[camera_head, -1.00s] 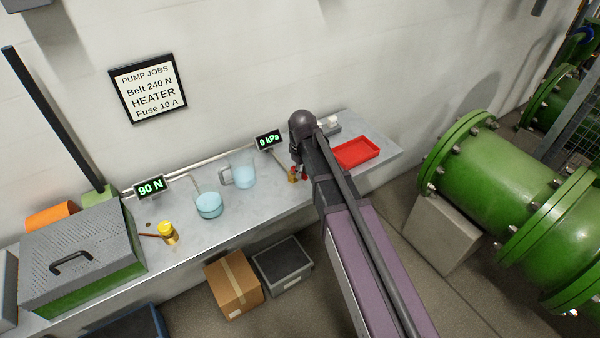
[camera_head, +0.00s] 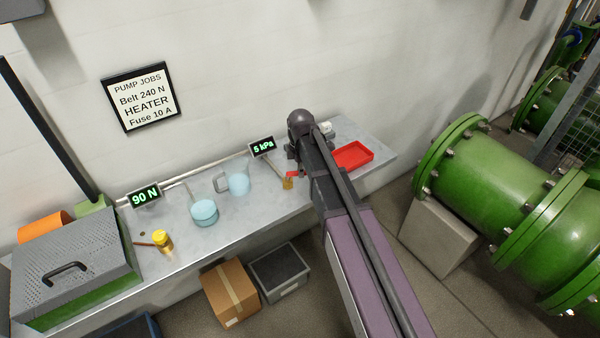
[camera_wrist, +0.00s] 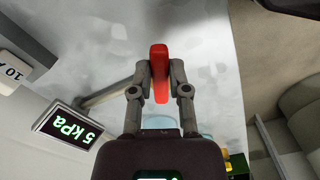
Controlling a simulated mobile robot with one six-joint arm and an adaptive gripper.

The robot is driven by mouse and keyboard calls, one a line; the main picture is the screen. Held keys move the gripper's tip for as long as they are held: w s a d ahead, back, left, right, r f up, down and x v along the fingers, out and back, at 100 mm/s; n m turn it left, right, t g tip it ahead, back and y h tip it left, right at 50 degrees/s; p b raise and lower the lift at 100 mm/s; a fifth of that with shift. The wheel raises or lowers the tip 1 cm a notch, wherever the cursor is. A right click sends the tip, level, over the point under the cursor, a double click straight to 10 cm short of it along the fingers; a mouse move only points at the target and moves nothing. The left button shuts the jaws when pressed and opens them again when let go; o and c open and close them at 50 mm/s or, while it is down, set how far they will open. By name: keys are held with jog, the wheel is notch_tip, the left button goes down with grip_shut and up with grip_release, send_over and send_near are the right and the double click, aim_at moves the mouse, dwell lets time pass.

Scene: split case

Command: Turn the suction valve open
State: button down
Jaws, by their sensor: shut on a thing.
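The suction valve has a red handle, which shows in the wrist view (camera_wrist: 160,72) as an upright red bar between my gripper's fingers. My gripper (camera_wrist: 160,80) is shut on this handle. In the head view a small piece of the red handle (camera_head: 292,174) shows at the left of my arm, above the brass valve body (camera_head: 288,184). My arm hides the fingers there. The pressure display reads 5 kPa in the head view (camera_head: 263,147) and in the wrist view (camera_wrist: 70,129).
A red tray (camera_head: 353,155) lies right of my arm. Large green pipework (camera_head: 490,185) stands at the right.

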jog(key=n, duration=0.1)
jog(key=w+n, duration=0.1)
jog(key=n, duration=0.1)
jog(key=a+n, duration=0.1)
jog(key=n, duration=0.1)
jog(key=shift+w, duration=0.25)
dwell(0.4)
jog(key=c, duration=0.6)
grip_release()
jog(key=shift+w+r, duration=0.1)
jog(key=shift+r, duration=0.05)
